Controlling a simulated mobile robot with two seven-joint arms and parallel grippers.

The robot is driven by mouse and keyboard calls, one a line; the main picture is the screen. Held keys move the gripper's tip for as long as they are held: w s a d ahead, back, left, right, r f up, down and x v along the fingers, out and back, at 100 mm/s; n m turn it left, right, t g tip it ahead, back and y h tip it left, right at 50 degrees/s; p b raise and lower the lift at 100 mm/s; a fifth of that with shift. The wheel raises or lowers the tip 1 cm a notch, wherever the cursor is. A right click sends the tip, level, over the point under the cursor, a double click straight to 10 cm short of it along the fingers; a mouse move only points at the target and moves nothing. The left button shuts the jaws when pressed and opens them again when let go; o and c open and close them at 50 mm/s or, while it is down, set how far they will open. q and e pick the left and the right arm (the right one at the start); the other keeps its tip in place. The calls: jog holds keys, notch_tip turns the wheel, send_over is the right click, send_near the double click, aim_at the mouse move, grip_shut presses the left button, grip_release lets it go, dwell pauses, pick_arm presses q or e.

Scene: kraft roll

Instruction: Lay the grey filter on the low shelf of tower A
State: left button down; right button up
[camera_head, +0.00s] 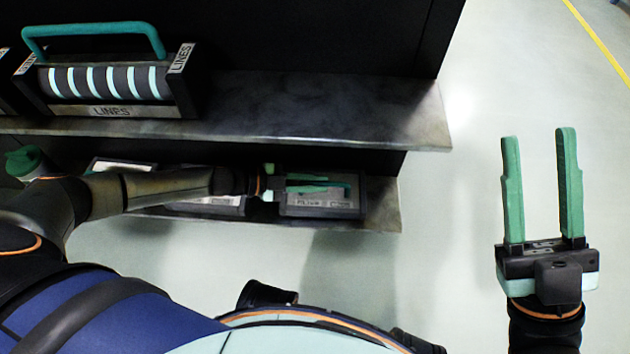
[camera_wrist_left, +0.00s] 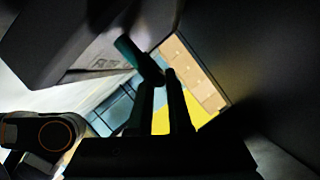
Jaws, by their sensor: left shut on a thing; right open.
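The grey filter (camera_head: 305,211) is a grey box with a printed label, at the right end of the low shelf (camera_head: 383,205). My left gripper (camera_head: 325,184) reaches in under the upper shelf and is shut on the filter's teal handle. In the left wrist view the fingers (camera_wrist_left: 162,74) meet the teal handle (camera_wrist_left: 138,57), and the grey box (camera_wrist_left: 75,40) fills the upper left. I cannot tell whether the box rests on the shelf or is slightly above it. My right gripper (camera_head: 539,140) is open and empty, over the floor at the right.
The upper shelf (camera_head: 330,105) overhangs the low one and carries a dark case marked LINES (camera_head: 110,85) with a teal handle. Other labelled boxes (camera_head: 215,202) stand left of the filter, partly behind my left arm. Pale floor (camera_head: 480,80) lies clear at right.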

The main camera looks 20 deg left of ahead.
pick_arm(q)
jog(key=shift+f, duration=0.35)
jog(key=c, duration=0.8)
grip_release()
jog(key=shift+o, duration=0.2)
